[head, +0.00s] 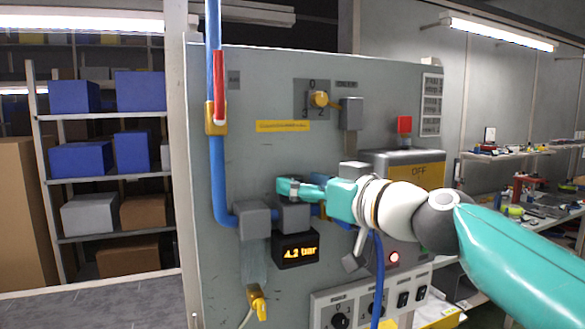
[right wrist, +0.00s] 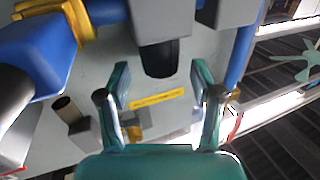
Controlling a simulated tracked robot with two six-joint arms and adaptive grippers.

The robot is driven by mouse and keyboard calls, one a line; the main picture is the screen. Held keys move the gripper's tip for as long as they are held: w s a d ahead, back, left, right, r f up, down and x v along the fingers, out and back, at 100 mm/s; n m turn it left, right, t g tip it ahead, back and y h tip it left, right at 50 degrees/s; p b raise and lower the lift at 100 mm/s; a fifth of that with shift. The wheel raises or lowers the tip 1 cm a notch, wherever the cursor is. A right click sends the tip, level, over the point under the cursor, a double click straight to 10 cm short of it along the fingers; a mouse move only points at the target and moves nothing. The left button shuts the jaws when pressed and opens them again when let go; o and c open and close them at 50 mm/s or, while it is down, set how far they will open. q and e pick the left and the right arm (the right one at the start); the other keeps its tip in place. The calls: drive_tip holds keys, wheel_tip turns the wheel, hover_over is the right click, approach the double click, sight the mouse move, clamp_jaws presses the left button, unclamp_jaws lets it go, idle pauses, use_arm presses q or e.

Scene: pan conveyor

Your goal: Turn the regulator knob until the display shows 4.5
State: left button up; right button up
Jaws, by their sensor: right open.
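The display (head: 295,251) on the panel reads 4.2 bar in orange. Directly above it is the grey regulator body (head: 292,218), which also shows in the right wrist view (right wrist: 163,20). The black regulator knob (right wrist: 158,60) sticks out of that body in the right wrist view; in the head view my gripper hides it. My right gripper (head: 290,189) is at the top of the regulator body. In the right wrist view, its fingers (right wrist: 160,80) are open, one on each side of the knob's end, with visible gaps. My left gripper is not in view.
A blue pipe (head: 217,160) with a red lever (head: 219,85) runs down left of the regulator. A yellow rotary switch (head: 319,99) is higher up.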

sight(292, 178)
drive_tip(key=shift+p+x, duration=0.4)
drive_tip(key=shift+x, duration=1.15)
drive_tip(key=c, duration=1.2)
drive_tip(key=shift+o, duration=0.2)
drive_tip(key=shift+a+r+m+t+h+p, duration=0.1)
drive_tip(key=shift+m+t+h+p, duration=0.3)
drive_tip(key=shift+p, duration=0.3)
drive_tip(key=h+p, duration=0.1)
drive_tip(key=p, duration=0.1)
drive_tip(key=m+t+h+p, duration=0.1)
drive_tip(key=p, duration=0.1)
drive_tip(key=shift+r+m, duration=0.2)
drive_tip(key=shift+m, duration=0.1)
drive_tip(key=shift+f+m+t+h+p, duration=0.3)
drive_tip(key=shift+t+h+p, duration=0.1)
drive_tip(key=shift+h+p, duration=0.2)
drive_tip(key=o, duration=1.2)
drive_tip(key=shift+c, duration=0.2)
